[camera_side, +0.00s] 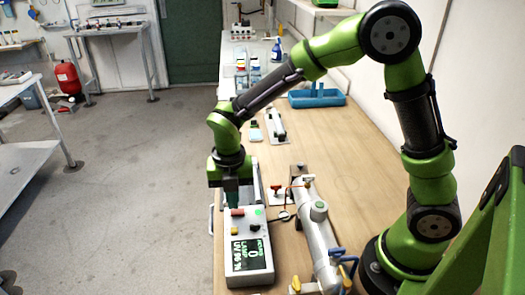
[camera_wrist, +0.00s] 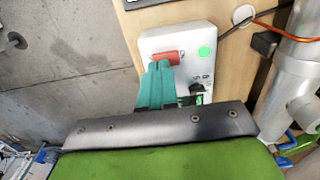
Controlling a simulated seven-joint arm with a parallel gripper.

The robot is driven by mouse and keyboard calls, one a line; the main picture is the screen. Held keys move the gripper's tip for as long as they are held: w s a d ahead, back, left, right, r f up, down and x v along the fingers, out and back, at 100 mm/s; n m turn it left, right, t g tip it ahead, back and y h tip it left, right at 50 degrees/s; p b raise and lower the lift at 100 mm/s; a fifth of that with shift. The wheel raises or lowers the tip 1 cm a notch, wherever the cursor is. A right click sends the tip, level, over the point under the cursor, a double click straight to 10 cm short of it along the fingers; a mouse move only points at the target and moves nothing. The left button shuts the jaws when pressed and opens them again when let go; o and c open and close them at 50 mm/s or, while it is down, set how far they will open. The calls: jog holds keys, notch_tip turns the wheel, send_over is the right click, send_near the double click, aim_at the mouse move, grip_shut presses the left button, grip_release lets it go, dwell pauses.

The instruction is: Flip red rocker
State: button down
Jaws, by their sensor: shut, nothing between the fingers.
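The control box (camera_side: 263,268) is a light grey case with a dark lit display, lying on the wooden bench near its left edge. Its red rocker (camera_side: 238,212) is at the far end of the box, beside a round green light (camera_side: 258,212). In the wrist view the red rocker (camera_wrist: 165,58) lies just beyond the fingertips. My gripper (camera_side: 231,203) has teal fingers, shut and empty, pointing down at the rocker. The fingertips (camera_wrist: 160,66) overlap the near edge of the rocker in the wrist view; I cannot tell whether they touch it.
A blue tray (camera_side: 317,98) and bottles are farther back. The bench edge and open floor are left.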

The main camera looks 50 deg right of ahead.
jog(key=shift+f, duration=0.75)
